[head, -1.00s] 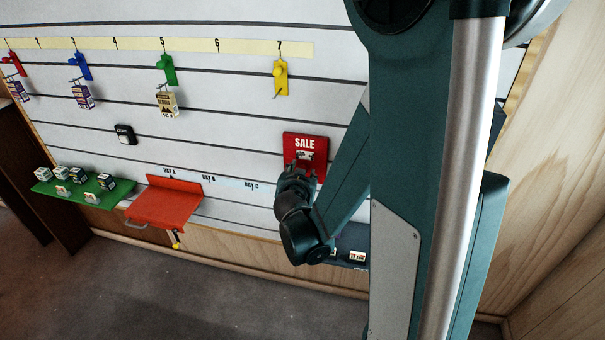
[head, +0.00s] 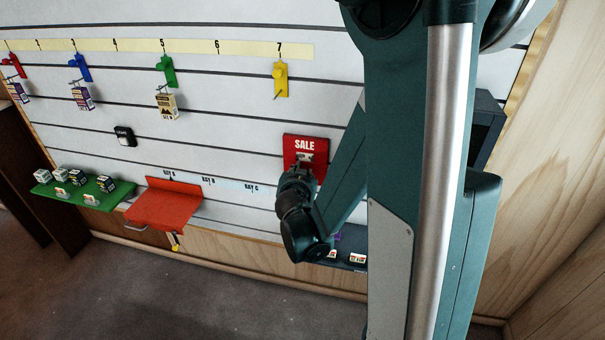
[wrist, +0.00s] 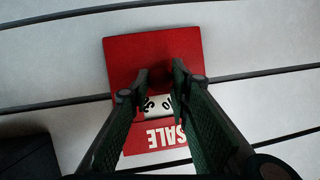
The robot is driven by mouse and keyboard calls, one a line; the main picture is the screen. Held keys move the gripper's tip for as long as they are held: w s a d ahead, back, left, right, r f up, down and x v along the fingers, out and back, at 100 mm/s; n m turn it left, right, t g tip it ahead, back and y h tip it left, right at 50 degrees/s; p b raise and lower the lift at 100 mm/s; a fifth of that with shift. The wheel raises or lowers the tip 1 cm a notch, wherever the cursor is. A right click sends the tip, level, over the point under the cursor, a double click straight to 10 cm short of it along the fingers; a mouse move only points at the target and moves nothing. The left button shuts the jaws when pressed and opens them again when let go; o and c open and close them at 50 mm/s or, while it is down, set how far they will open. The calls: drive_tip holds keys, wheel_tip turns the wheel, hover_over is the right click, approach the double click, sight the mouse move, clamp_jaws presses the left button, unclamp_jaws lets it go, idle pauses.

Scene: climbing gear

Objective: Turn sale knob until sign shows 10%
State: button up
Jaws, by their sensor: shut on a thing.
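The red sale sign (head: 304,144) is on the slatted wall, with white SALE lettering. In the wrist view the sign (wrist: 140,52) appears upside down, and a small white number window (wrist: 158,103) shows between my fingers. Black digits are partly visible there, but my fingers cover part of them and I cannot read the full value. My gripper (head: 302,169) is at the lower part of the sign. In the wrist view my gripper (wrist: 158,74) has its fingertips close together around the knob, which is mostly hidden and hard to tell from the red plate.
A yellow hook (head: 281,79) is above the sign. A dark shelf (head: 350,248) with small boxes lies below, partly behind my arm. A red shelf (head: 165,207) and a green tray (head: 75,193) are to the left. The wall beside the sign is mostly clear.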

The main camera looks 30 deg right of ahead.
drive_tip(key=shift+m, duration=0.3)
drive_tip(key=shift+d+f+m+t+y+b, duration=0.15)
drive_tip(key=shift+m+t+y, duration=0.2)
drive_tip(key=shift+m+t, duration=0.45)
drive_tip(key=shift+a+r+m+t+y+b, duration=0.15)
drive_tip(key=shift+m+t+y, duration=0.3)
drive_tip(key=shift+m, duration=0.55)
drive_tip(key=shift+d+f, duration=0.1)
drive_tip(key=o, duration=0.9)
drive_tip(key=shift+s, duration=0.1)
drive_tip(key=shift+s, duration=0.1)
drive_tip(key=shift+v, duration=5.95)
